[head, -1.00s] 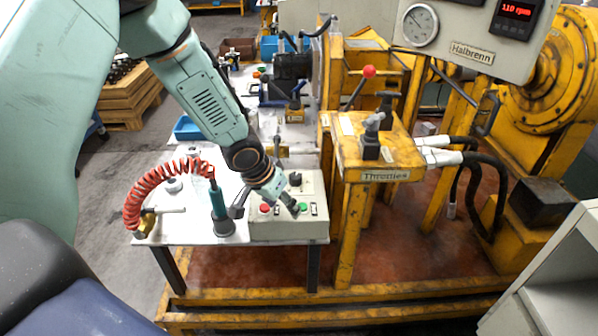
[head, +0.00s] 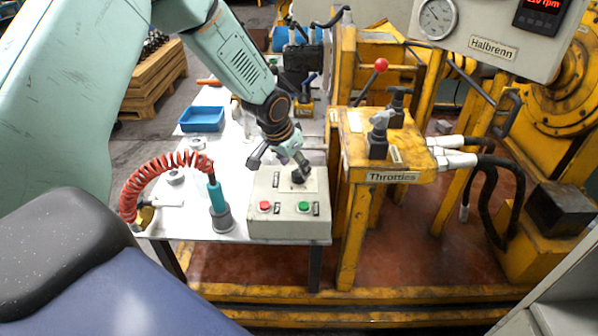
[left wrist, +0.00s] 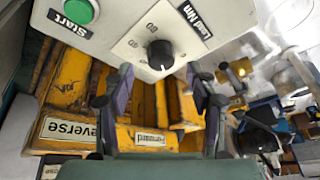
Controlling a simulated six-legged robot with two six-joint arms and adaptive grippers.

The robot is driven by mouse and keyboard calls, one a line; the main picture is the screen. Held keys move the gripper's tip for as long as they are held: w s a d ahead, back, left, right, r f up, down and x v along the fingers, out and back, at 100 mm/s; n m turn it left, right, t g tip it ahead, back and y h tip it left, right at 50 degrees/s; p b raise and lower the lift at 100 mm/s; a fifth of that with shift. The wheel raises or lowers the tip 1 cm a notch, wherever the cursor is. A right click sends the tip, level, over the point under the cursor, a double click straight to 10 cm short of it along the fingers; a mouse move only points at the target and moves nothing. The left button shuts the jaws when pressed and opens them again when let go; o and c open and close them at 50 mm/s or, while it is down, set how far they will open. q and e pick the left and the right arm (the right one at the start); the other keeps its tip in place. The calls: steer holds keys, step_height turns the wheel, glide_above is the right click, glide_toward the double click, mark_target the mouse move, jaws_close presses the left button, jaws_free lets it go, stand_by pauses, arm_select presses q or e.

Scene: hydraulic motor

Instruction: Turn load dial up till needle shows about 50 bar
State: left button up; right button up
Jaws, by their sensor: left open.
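The load dial (left wrist: 160,54) is a black knob on the pale control box (head: 262,226), on a plate marked "Load Nm" in the left wrist view. My left gripper (head: 300,166) is over the dial in the head view and partly hides it. In the left wrist view my left gripper (left wrist: 159,74) is open, with one finger on each side of the dial; I cannot tell whether they touch it. The round white gauge (head: 437,18) is on the "Halbrenn" panel; its needle is too small to read exactly. My right gripper is out of view.
A red button (head: 265,206) and a green button (head: 304,206) sit at the box's front; the green one, marked "Start", also shows in the left wrist view (left wrist: 79,10). A coiled red hose (head: 160,180) stands left. The yellow throttle stand (head: 385,165) is close right.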

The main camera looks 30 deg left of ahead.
mark_target(298, 173)
arm_select(q)
steer(key=b+x, duration=0.1)
steer(key=x, duration=0.2)
steer(key=shift+w+a+f, duration=0.15)
steer(key=shift+w+a, duration=0.05)
steer(key=shift+f, duration=0.15)
steer(key=shift+s+d+r, duration=0.2)
steer(key=shift+s+r, duration=0.05)
steer(key=shift+w+a+f, duration=0.1)
steer(key=shift+w+f, duration=0.2)
steer(key=shift+w, duration=0.15)
steer(key=shift+c, duration=0.9)
steer(key=shift+s+r, duration=0.25)
steer(key=shift+s, duration=0.1)
steer(key=c, duration=0.4)
steer(key=shift+w+f, duration=0.1)
steer(key=c, duration=0.6)
steer(key=shift+o, duration=0.2)
steer(key=m+b, duration=0.1)
steer(key=b, duration=0.3)
steer(key=shift+f, duration=0.2)
steer(key=shift+r+m+h+b, duration=0.1)
steer(key=shift+m+h+b, duration=0.5)
steer(key=shift+m+b, duration=0.55)
